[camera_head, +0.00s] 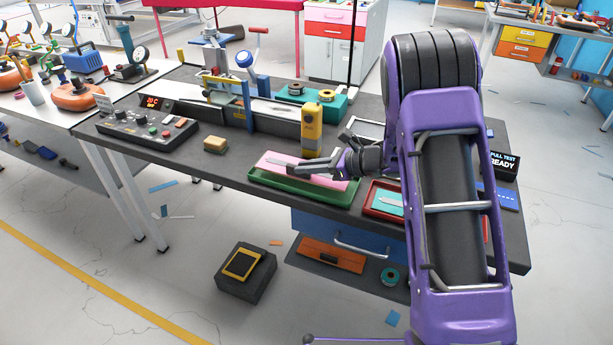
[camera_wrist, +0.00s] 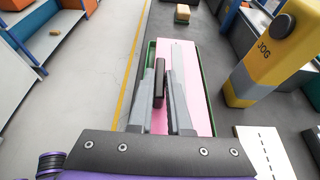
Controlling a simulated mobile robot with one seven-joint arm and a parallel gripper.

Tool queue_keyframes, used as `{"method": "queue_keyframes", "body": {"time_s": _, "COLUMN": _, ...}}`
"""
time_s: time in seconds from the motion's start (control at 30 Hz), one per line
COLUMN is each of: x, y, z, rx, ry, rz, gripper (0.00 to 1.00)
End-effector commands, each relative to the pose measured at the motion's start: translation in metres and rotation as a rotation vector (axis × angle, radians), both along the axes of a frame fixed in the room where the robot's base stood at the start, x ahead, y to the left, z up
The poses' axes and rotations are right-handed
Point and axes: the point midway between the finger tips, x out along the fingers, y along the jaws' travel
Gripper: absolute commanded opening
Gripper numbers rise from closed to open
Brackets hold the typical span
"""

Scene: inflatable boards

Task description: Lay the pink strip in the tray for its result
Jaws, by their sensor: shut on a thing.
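The pink strip (camera_head: 272,158) lies lengthwise over the green tray (camera_head: 305,196) at the bench's front edge, with a pale grey band along it. In the wrist view the strip (camera_wrist: 198,92) spans most of the width of the tray (camera_wrist: 150,54), with green rim showing at its sides. I cannot tell whether it rests on the tray floor or is held just above it. My gripper (camera_head: 293,169) reaches in from the right, low over the strip. In the wrist view its fingers (camera_wrist: 167,75) are close together, shut on the strip; the gripped part is mostly hidden.
A yellow post-like unit (camera_head: 312,130) stands close behind the tray. A red tray (camera_head: 371,204) with a teal strip is to the right. A tan block (camera_head: 215,144) sits to the left, near a control box (camera_head: 148,128). The bench between block and tray is clear.

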Motion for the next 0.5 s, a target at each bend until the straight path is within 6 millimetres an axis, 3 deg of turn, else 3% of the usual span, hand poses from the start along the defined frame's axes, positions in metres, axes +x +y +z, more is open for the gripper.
{"method": "queue_keyframes", "body": {"time_s": 0.2, "x": -0.001, "y": 0.0, "z": -0.03, "rx": 0.0, "ry": 0.002, "rz": 0.0, "gripper": 0.0}}
{"method": "queue_keyframes", "body": {"time_s": 0.5, "x": 0.0, "y": 0.0, "z": -0.032, "rx": 0.0, "ry": 0.001, "rz": 0.0, "gripper": 0.0}}
